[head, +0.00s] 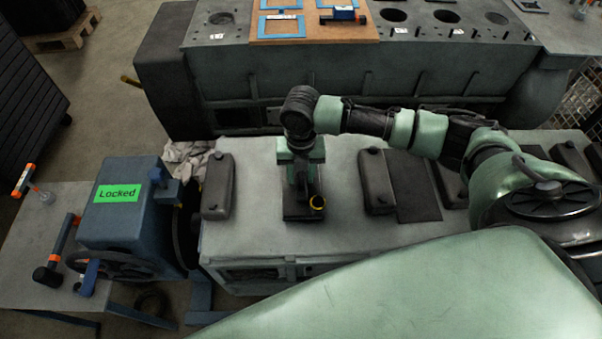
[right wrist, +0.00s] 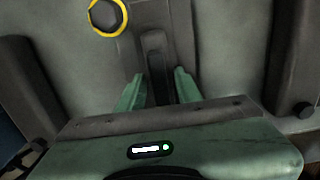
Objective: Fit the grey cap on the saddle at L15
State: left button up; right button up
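My right gripper (head: 304,184) reaches down over the pale block's top. In the right wrist view its two green fingers (right wrist: 158,88) stand apart, with a narrow dark grey raised piece (right wrist: 155,58) between them. There seems to be a gap on each side of it. This piece sits on a dark grey base (head: 303,213), partly hidden by the gripper. I cannot tell whether the piece is the cap or part of the saddle, and no L15 label is readable. My left gripper is not in view.
Dark covers stand left (head: 218,186) and right (head: 377,181) of the gripper on the pale block (head: 260,215). A blue machine marked Locked (head: 120,205) stands at the left. A large engine block (head: 300,90) with a wooden board (head: 335,30) lies behind.

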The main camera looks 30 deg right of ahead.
jog(key=shift+o, duration=1)
jog(key=shift+s+f, duration=0.1)
jog(key=shift+s, duration=0.05)
notch_tip(320, 180, up, 7)
jog(key=shift+f+b, duration=0.15)
jog(key=shift+b, duration=0.7)
jog(key=shift+r, duration=0.7)
